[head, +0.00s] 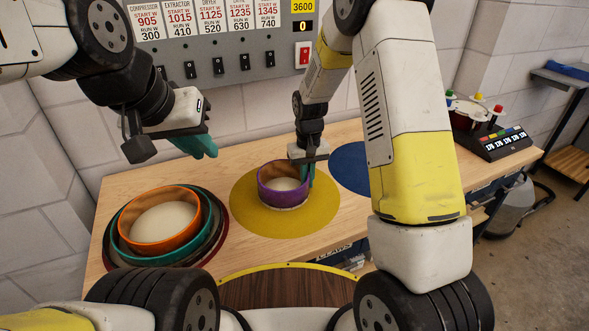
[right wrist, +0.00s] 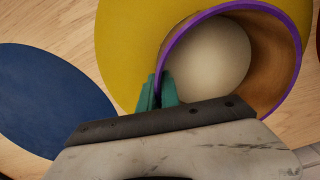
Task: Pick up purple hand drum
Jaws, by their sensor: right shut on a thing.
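The purple hand drum (head: 268,196) is at the middle of the yellow round mat (head: 240,212), upright with its pale inside facing up. My right gripper (head: 307,174) comes down on its right side, shut on the rim. In the right wrist view, the teal fingers (right wrist: 158,92) are at the purple rim (right wrist: 184,40). I see no clear gap between drum and mat. My left gripper (head: 205,148) hangs empty above the left part of the bench, away from the drum; its finger opening is hard to make out.
An orange drum (head: 154,243) sits nested in a teal ring (head: 122,249) and darker rings at the bench's left. A blue round mat (head: 349,168) lies right of the yellow one. A switch panel (head: 228,66) is on the wall. A button box (head: 500,143) stands at the right end.

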